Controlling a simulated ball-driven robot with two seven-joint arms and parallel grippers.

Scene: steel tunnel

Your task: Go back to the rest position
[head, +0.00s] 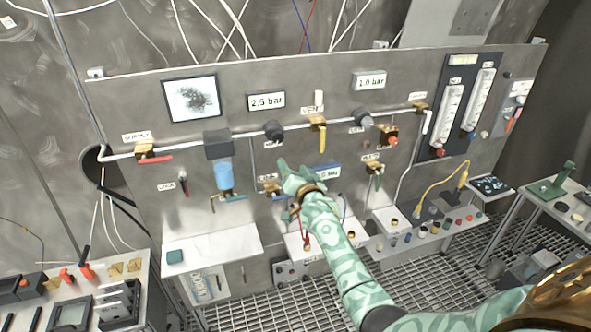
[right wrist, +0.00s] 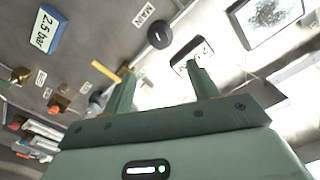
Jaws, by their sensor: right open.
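My right gripper (head: 286,180) is in front of the pipe panel (head: 120,105) in the head view, its arm reaching up from the lower right. Its green fingers (right wrist: 163,82) stand apart in the right wrist view, with nothing seen between them but the panel behind. In the head view it overlaps the lower middle of the panel, below a black knob (head: 273,131) and a yellow-handled valve (head: 318,132). I cannot tell whether it touches the panel. My left gripper is in neither view.
A white shelf (head: 215,247) juts out below the panel. A bench with red-handled parts (head: 85,271) stands at lower left, a table with a green device (head: 553,185) at right. A yellow cable (head: 437,182) loops on the panel's right. Grating floor (head: 285,310) lies below.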

